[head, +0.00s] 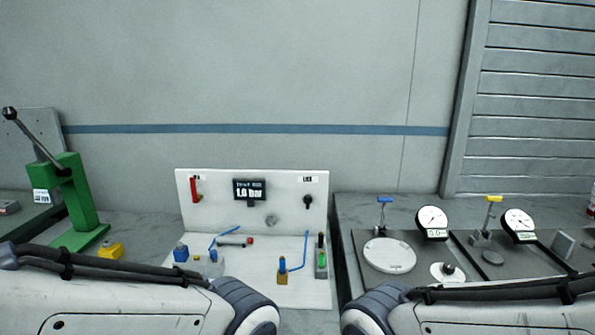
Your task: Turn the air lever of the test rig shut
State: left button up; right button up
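The test rig (180,215) is a white upright panel with a white base plate in the middle of the head view. A red lever (194,188) stands upright at the panel's upper left, beside a small label too small to read. It looks like the air lever. A black knob (308,201) sits at the panel's right under another label. My two arms cross the bottom of the view from either side, below the rig. Neither gripper is in view.
A green lever press (78,200) stands at left. Dial gauges (432,221) and a round plate (389,255) are at right.

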aim_at(196, 197)
jog(key=z, duration=0.05)
jog(key=k, duration=0.6)
jog(key=u, duration=0.3)
jog(key=i, duration=0.8)
jog(key=u, duration=0.45)
